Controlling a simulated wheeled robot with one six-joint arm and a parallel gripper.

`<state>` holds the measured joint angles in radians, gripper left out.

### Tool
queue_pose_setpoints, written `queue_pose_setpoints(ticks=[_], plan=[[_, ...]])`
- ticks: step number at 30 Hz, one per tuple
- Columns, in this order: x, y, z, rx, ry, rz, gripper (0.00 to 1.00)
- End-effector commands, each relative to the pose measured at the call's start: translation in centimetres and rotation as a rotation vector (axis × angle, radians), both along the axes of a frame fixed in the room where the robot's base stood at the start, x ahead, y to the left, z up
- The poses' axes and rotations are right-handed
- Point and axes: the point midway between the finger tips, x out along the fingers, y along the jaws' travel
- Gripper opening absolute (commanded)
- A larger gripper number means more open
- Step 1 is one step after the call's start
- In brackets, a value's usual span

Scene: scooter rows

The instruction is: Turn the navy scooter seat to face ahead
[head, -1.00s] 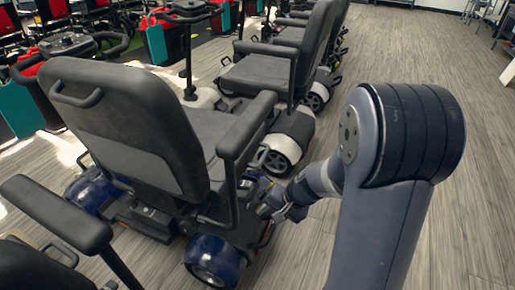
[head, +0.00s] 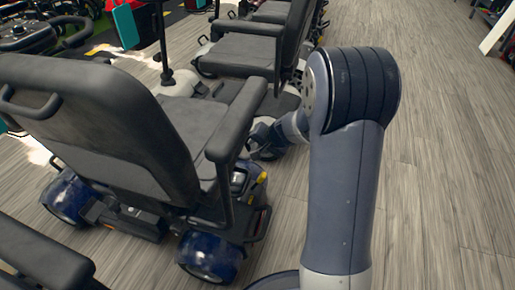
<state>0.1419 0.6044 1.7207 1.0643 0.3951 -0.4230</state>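The navy scooter (head: 207,256) stands at the lower left with its rear and dark blue wheel covers toward me. Its black seat (head: 95,125) has its back toward me and looks turned slightly from the scooter's body. The right armrest (head: 237,119) points away from me. A yellow-tipped lever (head: 262,178) shows below that armrest, at the seat's right side. My gripper (head: 262,140) is just beyond and right of the armrest, small and partly hidden by it. Its fingers cannot be made out, nor whether it touches anything.
Another grey-seated scooter (head: 245,55) stands just ahead, with more beyond it. An armrest (head: 45,255) of a nearer seat enters at the lower left. A teal panel (head: 127,25) and other equipment are at the upper left. The wood floor (head: 445,170) at right is clear.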

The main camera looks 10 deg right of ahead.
Motion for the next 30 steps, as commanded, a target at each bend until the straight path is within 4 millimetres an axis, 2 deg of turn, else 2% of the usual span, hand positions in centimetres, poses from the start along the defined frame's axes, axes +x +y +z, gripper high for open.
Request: queue_pose_setpoints(ticks=[4, 13, 27, 30], plan=[[0.67, 0.30, -0.95, 0.001, 0.001, 0.000, 0.38], [0.80, 0.35, -1.02, 0.001, 0.000, -0.001, 0.38], [0.77, 0.34, -1.02, 0.001, 0.000, -0.001, 0.00], [0.77, 0.34, -1.02, 0.001, 0.000, -0.001, 0.00]])
